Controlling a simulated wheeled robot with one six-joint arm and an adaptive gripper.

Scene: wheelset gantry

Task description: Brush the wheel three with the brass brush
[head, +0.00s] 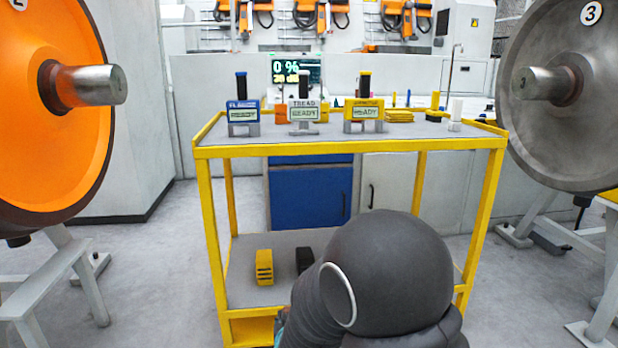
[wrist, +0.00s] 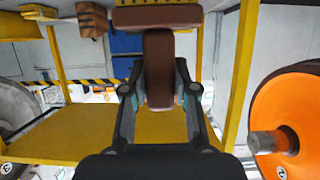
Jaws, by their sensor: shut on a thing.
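Wheel three (head: 575,110) is a dull grey disc marked 3, with a shaft stub, at the right edge of the head view. Part of a grey wheel shows at the left edge of the wrist view (wrist: 14,105). My gripper (wrist: 158,88) is shut on the brown handle of the brass brush (wrist: 158,18). The brush's brown block lies crosswise beyond the fingertips, with a little yellow bristle at the top edge. The brush is apart from wheel three. In the head view my own dark arm hides the gripper and brush.
A yellow-framed cart (head: 350,147) stands between the wheels, holding several gauges and small parts. Its lower shelf carries a yellow block (head: 264,267) and a dark block (head: 305,261). An orange wheel (head: 45,110) is at left. A screen (head: 297,72) reads 0 %. Stand legs flank the cart.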

